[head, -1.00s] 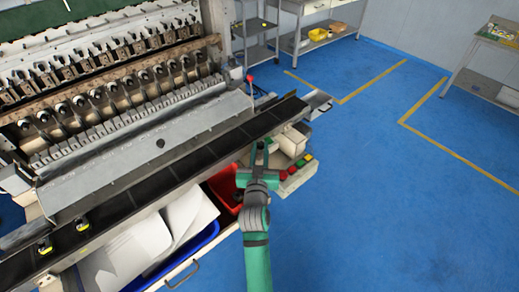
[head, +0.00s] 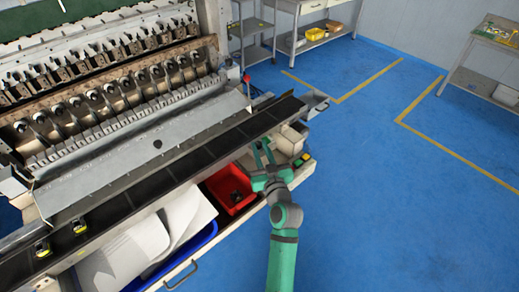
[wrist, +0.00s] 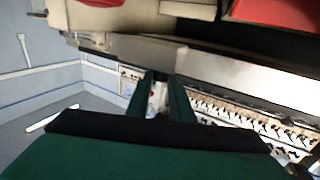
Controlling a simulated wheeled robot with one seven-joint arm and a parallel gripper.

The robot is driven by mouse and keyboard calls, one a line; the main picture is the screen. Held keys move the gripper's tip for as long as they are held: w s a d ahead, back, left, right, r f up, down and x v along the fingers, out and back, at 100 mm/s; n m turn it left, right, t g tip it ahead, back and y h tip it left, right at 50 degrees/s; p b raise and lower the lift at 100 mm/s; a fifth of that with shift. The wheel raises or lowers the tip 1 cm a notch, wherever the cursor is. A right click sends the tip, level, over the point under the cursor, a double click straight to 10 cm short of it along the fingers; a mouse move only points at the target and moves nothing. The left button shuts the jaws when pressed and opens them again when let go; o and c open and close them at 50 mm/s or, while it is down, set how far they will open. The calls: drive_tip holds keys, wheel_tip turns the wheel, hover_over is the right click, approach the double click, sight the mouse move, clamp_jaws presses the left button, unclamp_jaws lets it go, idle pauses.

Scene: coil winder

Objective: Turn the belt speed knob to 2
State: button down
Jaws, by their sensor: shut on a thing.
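My gripper (head: 262,150) is at the right end of the machine, by the small beige control box (head: 285,143) beside the belt. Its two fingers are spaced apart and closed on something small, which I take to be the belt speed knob. The knob itself and its scale cannot be made out, so its setting cannot be read. In the wrist view the two fingers (wrist: 160,88) reach up towards a beige housing (wrist: 140,52). Yellow and green buttons (head: 303,159) show just right of my gripper. My arm hides part of the box.
The dark conveyor belt (head: 195,162) runs along the machine front, with black and yellow parts (head: 80,226) at its left. A red bin (head: 231,189) and a blue tray (head: 197,243) with white sheets sit below. Blue floor (head: 400,210) to the right is clear.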

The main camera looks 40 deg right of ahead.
drive_tip(key=shift+d+f+n+t+y, duration=0.1)
drive_tip(key=shift+d+n+t+y, duration=0.1)
drive_tip(key=shift+n+y, duration=0.85)
drive_tip(key=shift+d+r+n+t+y, duration=0.15)
drive_tip(key=shift+n+y, duration=0.4)
drive_tip(key=shift+y, duration=0.85)
drive_tip(key=shift+d+f+n+t+y, duration=0.15)
drive_tip(key=shift+d+n+t+y, duration=0.1)
drive_tip(key=shift+n+y, duration=0.8)
drive_tip(key=shift+y, duration=0.5)
drive_tip(key=c, duration=1.8)
unclamp_jaws()
drive_tip(key=shift+c, duration=0.2)
drive_tip(key=s, duration=1.1)
drive_tip(key=shift+d, duration=0.4)
drive_tip(key=shift+w, duration=0.15)
